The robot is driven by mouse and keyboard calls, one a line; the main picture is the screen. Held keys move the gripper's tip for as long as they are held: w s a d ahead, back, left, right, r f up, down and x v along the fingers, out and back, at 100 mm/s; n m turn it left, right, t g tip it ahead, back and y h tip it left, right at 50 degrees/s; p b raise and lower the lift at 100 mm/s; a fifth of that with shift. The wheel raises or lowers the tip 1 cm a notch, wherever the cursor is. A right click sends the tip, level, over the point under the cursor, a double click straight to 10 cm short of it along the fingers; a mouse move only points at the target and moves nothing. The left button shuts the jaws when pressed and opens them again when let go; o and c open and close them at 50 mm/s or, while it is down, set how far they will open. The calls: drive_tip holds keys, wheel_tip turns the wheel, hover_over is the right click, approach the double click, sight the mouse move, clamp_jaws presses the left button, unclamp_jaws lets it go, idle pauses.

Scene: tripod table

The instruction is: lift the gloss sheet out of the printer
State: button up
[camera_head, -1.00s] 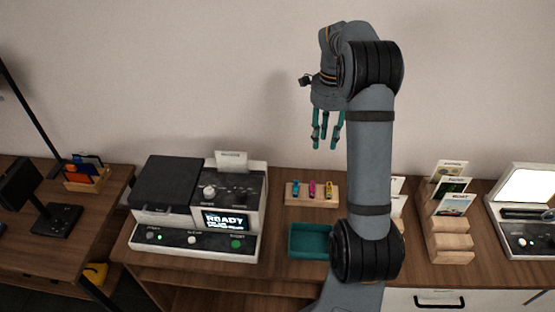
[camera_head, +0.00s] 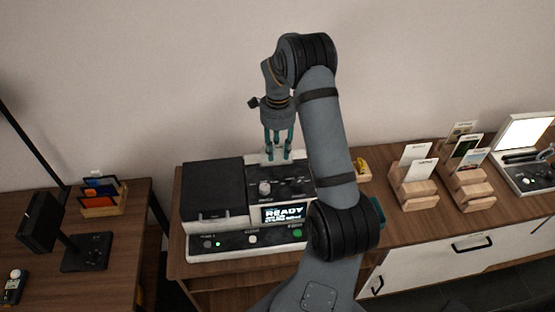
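The printer (camera_head: 215,190) sits on the wooden table at the centre left, with a black lid, a front display reading READY and a row of buttons. A pale sheet (camera_head: 268,157) stands up at its back right; its label is hidden behind my fingers. My gripper (camera_head: 278,157) points down at the back of the printer, its teal fingers in front of or around the sheet. The fingers look apart. I cannot tell whether they touch the sheet.
Wooden card racks (camera_head: 413,190) hold several cards on the right, beside a white case with a bright screen (camera_head: 524,132). A separate table at left holds a small card box (camera_head: 103,201) and a black stand (camera_head: 84,252). My arm hides most of the teal tray.

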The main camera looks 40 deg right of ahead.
drive_tip(key=shift+a, duration=0.1)
drive_tip(key=shift+c, duration=0.5)
clamp_jaws()
drive_tip(key=shift+w, duration=0.1)
